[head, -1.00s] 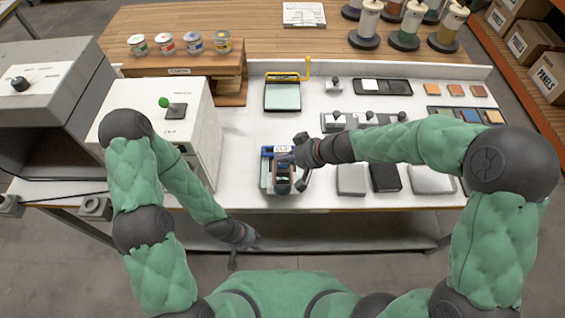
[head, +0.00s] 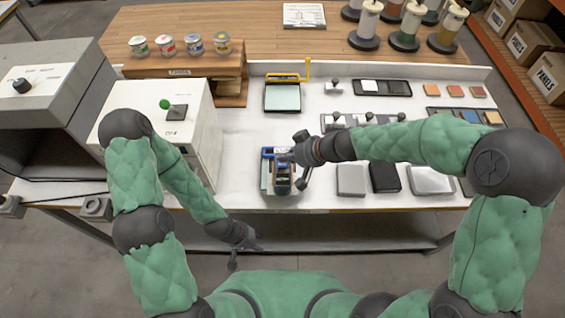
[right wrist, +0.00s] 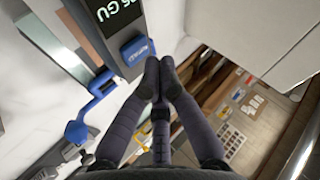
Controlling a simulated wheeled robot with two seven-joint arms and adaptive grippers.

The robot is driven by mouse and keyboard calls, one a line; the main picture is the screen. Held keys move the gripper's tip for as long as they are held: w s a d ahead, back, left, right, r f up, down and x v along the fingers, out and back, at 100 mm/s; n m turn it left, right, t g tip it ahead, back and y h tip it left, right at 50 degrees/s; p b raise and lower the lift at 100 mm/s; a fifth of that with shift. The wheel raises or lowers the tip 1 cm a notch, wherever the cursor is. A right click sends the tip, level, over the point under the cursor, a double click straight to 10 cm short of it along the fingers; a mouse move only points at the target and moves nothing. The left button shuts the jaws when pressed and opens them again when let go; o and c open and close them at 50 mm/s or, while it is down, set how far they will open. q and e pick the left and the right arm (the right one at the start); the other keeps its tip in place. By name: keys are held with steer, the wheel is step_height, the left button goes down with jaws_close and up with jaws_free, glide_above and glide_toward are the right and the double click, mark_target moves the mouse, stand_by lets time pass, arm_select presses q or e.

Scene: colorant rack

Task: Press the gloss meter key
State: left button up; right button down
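The gloss meter (head: 282,186) is a dark device on the white bench at front centre, in or beside a blue frame. In the right wrist view its dark body (right wrist: 107,38) has a display showing "GU" text and a blue key (right wrist: 137,50) below it. My right gripper (right wrist: 160,66) is shut and empty, its two dark fingertips together close beside the blue key. Contact cannot be told. In the head view the right gripper (head: 296,168) is over the meter's right side. My left gripper (head: 242,255) hangs low before the bench's front edge; its opening is unclear.
A white cabinet (head: 195,125) with a green-knobbed lever stands left of the meter. Behind the meter lies a yellow-handled panel (head: 282,97). Flat grey and black blocks (head: 384,178) lie to the right. The bench between meter and cabinet is mostly clear.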

mark_target(285, 164)
steer(key=shift+r+p, duration=1.7)
steer(key=shift+r, duration=0.85)
